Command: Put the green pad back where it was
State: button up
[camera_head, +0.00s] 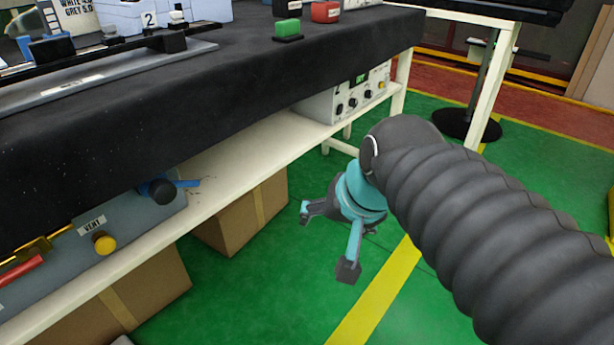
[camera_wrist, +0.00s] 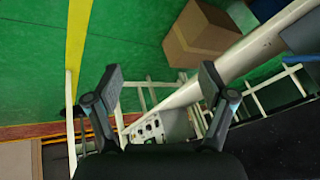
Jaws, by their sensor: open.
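A green pad (camera_head: 287,28) sits on a small dark base on the black bench top, near the upper middle of the head view. A red pad (camera_head: 325,11) stands just to its right. My gripper (camera_head: 325,240) is open and empty. It hangs over the green floor in front of the bench, below the bench top and apart from the pads. In the wrist view my gripper (camera_wrist: 160,85) shows its two fingers spread wide with nothing between them. I cannot make out the green pad in the wrist view.
The black bench top (camera_head: 260,75) has a front edge between my gripper and the pads. A lower white shelf (camera_head: 245,150) holds a control box (camera_head: 355,95) with knobs. Cardboard boxes (camera_head: 240,215) stand beneath it. A numbered fixture (camera_head: 150,20) stands at upper left. Open floor surrounds my gripper.

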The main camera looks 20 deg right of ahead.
jog(key=s+f+n, duration=0.2)
jog(key=s+d+f+n+h, duration=0.1)
jog(key=s+f+n, duration=0.1)
jog(key=shift+f, duration=0.1)
